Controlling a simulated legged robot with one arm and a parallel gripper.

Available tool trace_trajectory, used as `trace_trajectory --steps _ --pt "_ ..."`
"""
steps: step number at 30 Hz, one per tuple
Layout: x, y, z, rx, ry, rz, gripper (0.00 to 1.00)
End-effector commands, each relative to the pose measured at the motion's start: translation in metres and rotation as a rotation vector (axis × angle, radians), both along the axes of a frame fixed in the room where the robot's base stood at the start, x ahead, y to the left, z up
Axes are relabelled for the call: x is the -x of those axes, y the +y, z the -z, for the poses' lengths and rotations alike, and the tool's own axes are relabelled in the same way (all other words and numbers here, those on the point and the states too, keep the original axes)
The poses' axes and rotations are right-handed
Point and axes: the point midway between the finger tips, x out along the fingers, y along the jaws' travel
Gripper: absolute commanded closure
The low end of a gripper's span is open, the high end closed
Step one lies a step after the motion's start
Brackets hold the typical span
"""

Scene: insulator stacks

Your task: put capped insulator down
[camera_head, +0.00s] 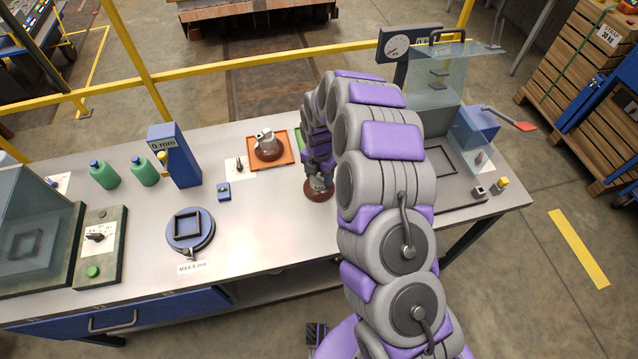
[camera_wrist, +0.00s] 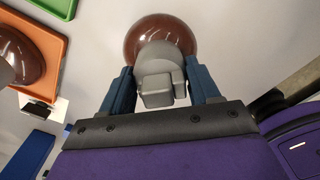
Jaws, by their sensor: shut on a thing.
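My gripper (camera_wrist: 163,85) is shut on the metal cap of a brown insulator (camera_wrist: 160,28); the blue fingers sit on either side of the grey cap. In the head view the held insulator (camera_head: 319,189) is below my gripper, over the table near the green tray (camera_head: 300,140). I cannot tell whether its base touches the table. A second brown capped insulator (camera_head: 267,149) stands on the orange tray (camera_head: 269,158) to the left. It also shows at the left edge of the wrist view (camera_wrist: 14,58). My arm hides most of the green tray.
A blue gauge (camera_head: 176,157) and a round blue fixture (camera_head: 190,232) stand left on the table (camera_head: 262,222). Green bottles (camera_head: 145,171) and a glass-sided box (camera_head: 35,235) are further left. A clear-shielded press (camera_head: 432,90) stands at the right. The table's front middle is clear.

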Motion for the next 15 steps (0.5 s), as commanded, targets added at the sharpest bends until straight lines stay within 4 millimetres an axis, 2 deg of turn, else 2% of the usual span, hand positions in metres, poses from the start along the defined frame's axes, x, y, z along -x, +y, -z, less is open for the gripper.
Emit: trace_trajectory --steps 11,15 --pt "-0.0004 0.0006 -0.0009 0.000 -0.001 0.000 1.00" --pt "-0.0003 0.0005 -0.0072 -0.001 -0.003 0.000 1.00"
